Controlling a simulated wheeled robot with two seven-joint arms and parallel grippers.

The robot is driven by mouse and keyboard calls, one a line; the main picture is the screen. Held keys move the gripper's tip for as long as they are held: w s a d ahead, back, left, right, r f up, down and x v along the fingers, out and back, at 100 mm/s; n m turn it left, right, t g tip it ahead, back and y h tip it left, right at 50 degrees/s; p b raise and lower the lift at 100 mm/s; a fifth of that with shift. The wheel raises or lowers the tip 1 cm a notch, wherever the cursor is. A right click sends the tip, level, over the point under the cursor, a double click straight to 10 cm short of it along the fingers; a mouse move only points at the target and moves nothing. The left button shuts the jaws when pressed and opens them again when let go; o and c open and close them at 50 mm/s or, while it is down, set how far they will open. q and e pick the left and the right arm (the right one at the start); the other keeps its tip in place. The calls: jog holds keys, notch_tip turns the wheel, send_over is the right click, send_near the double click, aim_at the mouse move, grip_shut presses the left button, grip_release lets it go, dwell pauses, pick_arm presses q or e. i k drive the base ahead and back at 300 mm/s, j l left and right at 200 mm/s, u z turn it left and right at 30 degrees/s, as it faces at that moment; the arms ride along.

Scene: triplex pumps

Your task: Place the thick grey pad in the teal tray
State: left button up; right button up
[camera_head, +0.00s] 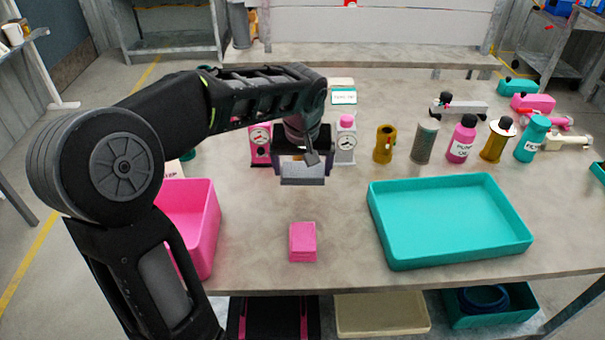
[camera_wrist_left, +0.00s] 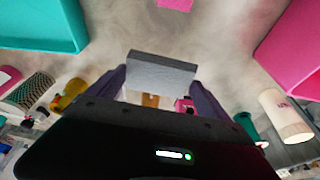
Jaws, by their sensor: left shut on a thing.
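My left gripper (camera_head: 302,163) is shut on the thick grey pad (camera_head: 302,174) and holds it above the middle of the table. In the left wrist view, the pad (camera_wrist_left: 161,74) sits between the two dark fingers. The teal tray (camera_head: 452,255) stands at the right front of the table, to the right of the pad and apart from it. Its inside looks empty. A corner of the tray (camera_wrist_left: 45,30) also shows at the upper left of the left wrist view. My right gripper does not show.
A pink block (camera_head: 303,242) lies on the table in front of the pad. A pink bin (camera_head: 200,225) stands at the left, partly behind my arm. Bare table lies between block and tray.

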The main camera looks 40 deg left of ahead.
aim_at(432, 223)
jog(key=i+l+u, duration=0.1)
jog(key=l, duration=0.35)
jog(key=i+l+u, duration=0.15)
jog(key=l, duration=0.35)
jog(key=i+l+u, duration=0.1)
jog(key=l, duration=0.4)
jog(key=i+l+u, duration=0.15)
jog(key=l, duration=0.35)
jog(key=i+l+u, duration=0.1)
jog(key=l, duration=0.4)
jog(key=i, duration=0.05)
